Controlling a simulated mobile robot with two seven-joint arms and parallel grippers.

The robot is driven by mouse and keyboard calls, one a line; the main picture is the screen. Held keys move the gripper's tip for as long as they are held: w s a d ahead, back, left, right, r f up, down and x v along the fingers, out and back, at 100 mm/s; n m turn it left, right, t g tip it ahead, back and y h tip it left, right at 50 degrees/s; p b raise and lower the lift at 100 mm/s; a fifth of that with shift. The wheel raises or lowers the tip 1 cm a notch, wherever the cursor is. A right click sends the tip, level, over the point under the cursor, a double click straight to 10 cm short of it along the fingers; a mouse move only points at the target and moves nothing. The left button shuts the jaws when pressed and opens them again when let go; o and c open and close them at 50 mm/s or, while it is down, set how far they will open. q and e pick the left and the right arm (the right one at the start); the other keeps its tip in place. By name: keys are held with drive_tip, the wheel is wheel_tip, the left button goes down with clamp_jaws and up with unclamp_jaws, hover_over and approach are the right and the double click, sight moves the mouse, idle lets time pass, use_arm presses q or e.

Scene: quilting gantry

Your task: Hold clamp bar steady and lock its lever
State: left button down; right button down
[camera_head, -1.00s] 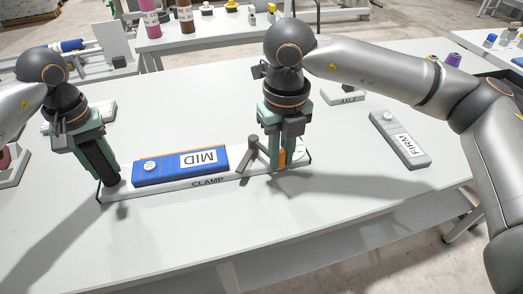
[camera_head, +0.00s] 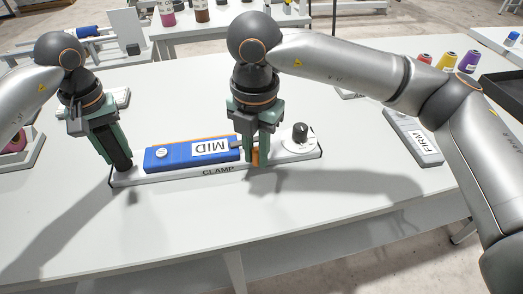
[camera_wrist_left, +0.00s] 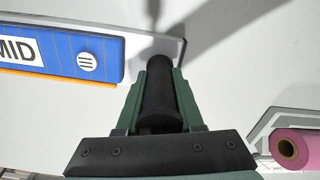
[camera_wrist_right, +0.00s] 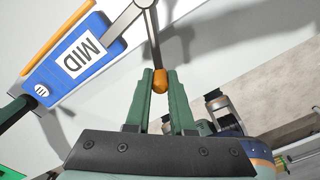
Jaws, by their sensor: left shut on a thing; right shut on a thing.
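The white clamp bar (camera_head: 185,176), marked CLAMP, lies on the table with a blue block (camera_head: 190,153) labelled MID along it. My left gripper (camera_head: 122,168) is shut on the black upright grip (camera_wrist_left: 158,95) at the bar's left end. My right gripper (camera_head: 256,163) is shut on the orange-tipped end of the lever (camera_wrist_right: 160,82), just right of the blue block. In the right wrist view the grey lever arm (camera_wrist_right: 154,42) runs from the tip to a bar beside the block. My gripper hides most of the lever in the head view.
A dark knob (camera_head: 300,134) stands on the bar's right end. A grey FIRM block (camera_head: 417,142) lies in a tray at right, with coloured spools (camera_head: 447,61) behind it. A pink roll (camera_wrist_left: 288,148) lies at left. The table's front is clear.

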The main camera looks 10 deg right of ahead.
use_arm(q)
drive_tip(key=shift+s+d+f, duration=0.1)
drive_tip(key=shift+f, duration=0.2)
use_arm(e)
drive_tip(key=shift+w+a, duration=0.3)
drive_tip(key=shift+a, duration=0.3)
drive_tip(key=c, duration=0.8)
unclamp_jaws()
drive_tip(key=shift+o, duration=0.2)
wheel_tip(320, 180, up, 12)
drive_tip(key=shift+s, duration=0.1)
